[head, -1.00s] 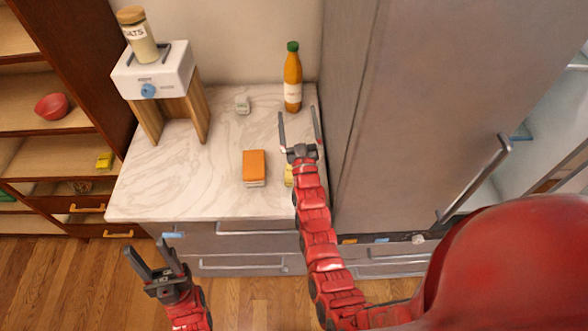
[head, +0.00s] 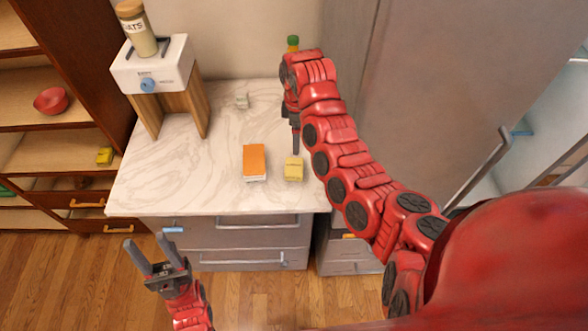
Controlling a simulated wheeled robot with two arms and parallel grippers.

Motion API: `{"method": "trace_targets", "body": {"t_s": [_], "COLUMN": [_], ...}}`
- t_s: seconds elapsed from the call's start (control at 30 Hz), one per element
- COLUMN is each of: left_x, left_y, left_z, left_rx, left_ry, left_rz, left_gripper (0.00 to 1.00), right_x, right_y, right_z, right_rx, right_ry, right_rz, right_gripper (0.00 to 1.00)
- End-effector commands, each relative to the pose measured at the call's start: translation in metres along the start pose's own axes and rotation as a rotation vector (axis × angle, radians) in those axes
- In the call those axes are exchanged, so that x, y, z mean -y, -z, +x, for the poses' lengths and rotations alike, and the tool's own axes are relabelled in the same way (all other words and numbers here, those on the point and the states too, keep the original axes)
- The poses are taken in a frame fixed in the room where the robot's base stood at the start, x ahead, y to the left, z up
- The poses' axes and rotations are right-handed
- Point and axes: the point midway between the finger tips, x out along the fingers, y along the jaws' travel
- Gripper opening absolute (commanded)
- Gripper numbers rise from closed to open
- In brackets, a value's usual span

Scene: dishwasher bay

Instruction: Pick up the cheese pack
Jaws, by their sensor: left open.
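A small yellow pack (head: 293,168), which looks like the cheese pack, lies on the marble counter (head: 200,190) near its front right. An orange box (head: 254,161) lies just left of it, with a narrow gap between. My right gripper (head: 296,143) points down just behind the yellow pack, apart from it in the picture. Its fingers overlap from this side, so their opening is hidden. My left gripper (head: 150,248) is open and empty, in front of the counter at the lower left.
A bottle with a green cap (head: 292,43) is mostly hidden behind my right arm. A small grey-white item (head: 241,101) lies farther back. A white appliance (head: 155,75) on a wooden stand carries an oats jar (head: 136,30).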

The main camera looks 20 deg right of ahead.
Motion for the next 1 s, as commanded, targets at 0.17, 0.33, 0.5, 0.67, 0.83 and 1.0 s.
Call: {"method": "trace_targets", "body": {"t_s": [0.17, 0.33, 0.5, 0.67, 0.83, 1.0], "left_x": [0.0, 0.0, 0.0, 0.0, -0.001, -0.002], "left_y": [0.0, 0.0, 0.0, 0.0, -0.002, -0.007], "left_z": [-0.002, -0.001, -0.002, -0.002, -0.014, -0.041], "left_rx": [0.0, 0.0, 0.0, 0.0, 0.0, 0.0], "left_ry": [0.0, 0.0, 0.0, 0.0, 0.0, 0.0], "left_rz": [0.0, 0.0, 0.0, 0.0, 0.0, 0.0], "left_gripper": [0.5, 0.5, 0.5, 0.5, 0.5, 0.5], "right_x": [0.004, 0.002, 0.002, 0.002, 0.001, -0.001], "right_y": [-0.001, -0.001, 0.0, 0.001, 0.002, 0.005], "right_z": [0.035, 0.076, 0.107, 0.118, 0.129, 0.151], "right_rx": [0.006, 0.005, 0.005, 0.002, 0.001, 0.002], "right_ry": [0.014, 0.009, 0.008, 0.006, 0.004, 0.002], "right_rz": [-0.002, -0.002, -0.004, -0.001, 0.0, 0.0], "right_gripper": [1.0, 1.0, 1.0, 1.0, 1.0, 1.0]}}
